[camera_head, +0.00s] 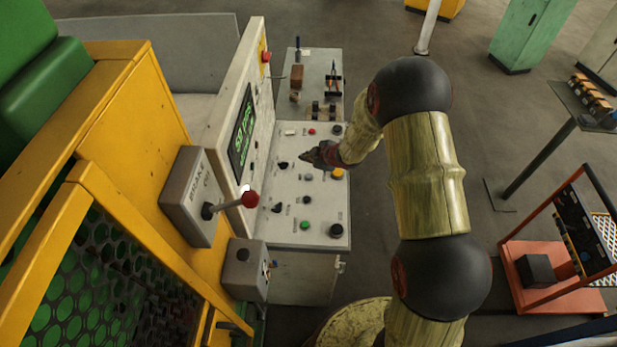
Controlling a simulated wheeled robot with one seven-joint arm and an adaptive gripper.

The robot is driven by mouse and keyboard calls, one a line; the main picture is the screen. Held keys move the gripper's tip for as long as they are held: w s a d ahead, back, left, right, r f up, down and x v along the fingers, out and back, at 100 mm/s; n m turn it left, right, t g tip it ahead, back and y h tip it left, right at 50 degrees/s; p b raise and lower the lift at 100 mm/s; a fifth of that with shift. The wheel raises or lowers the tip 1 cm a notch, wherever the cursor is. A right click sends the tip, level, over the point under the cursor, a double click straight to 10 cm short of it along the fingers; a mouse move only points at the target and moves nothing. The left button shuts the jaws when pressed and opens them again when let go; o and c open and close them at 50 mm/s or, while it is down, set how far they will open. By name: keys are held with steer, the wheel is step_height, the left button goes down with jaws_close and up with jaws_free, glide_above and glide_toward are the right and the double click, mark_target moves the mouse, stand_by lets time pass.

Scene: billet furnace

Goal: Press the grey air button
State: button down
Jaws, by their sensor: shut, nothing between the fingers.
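The pale control panel (289,215) carries several buttons and dark knobs. A small greyish button (308,177) sits in its middle, just below my gripper in the picture. The labels are too small to read, so I cannot tell for sure that it is the air button. My gripper (303,157) is shut and empty, its tip pointing left over the middle of the panel. I cannot tell whether the tip touches the panel. The gripper and wrist hide part of the panel around them.
A yellow button (338,173), a red button (311,131) and a green button (305,225) are close by. An upright board with a green display (241,133) borders the panel's left. A red-knobbed brake lever (249,199) stands at lower left.

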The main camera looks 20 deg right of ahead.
mark_target(307, 177)
steer(key=shift+f+b, duration=2.95)
steer(key=shift+f, duration=0.9)
steer(key=shift+f, duration=0.15)
steer(key=shift+f+b, duration=0.25)
steer(key=shift+b, duration=0.05)
steer(key=shift+f+b, duration=0.3)
steer(key=shift+f, duration=0.15)
steer(key=shift+r, duration=0.1)
steer(key=shift+r+p, duration=0.7)
steer(key=shift+r, duration=0.05)
step_height(307, 177, up, 5)
steer(key=p, duration=0.4)
